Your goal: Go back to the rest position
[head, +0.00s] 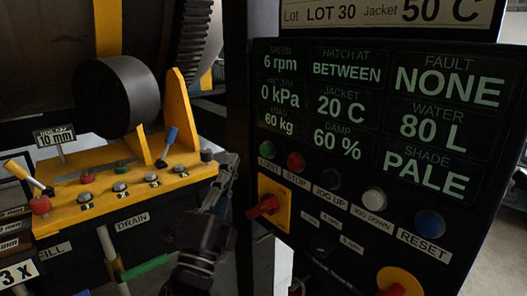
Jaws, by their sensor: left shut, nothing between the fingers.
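My left gripper (222,180) is in the lower middle of the head view, pointing up and away. Its fingers are together and hold nothing. It is just left of the dark control panel (375,150), near the red rotary switch (264,207) on its yellow plate, and apart from it as far as I can tell. The panel screen reads 6 rpm, hatch between, fault none, jacket 20 C, water 80 L, shade pale. My right gripper is not in view.
A yellow bench (120,190) with knobs and a blue-tipped lever (168,143) stands left of my gripper. A black roller (117,95) sits above it. Start, stop, jog and reset buttons line the panel. A green-handled pipe (146,267) is below the bench.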

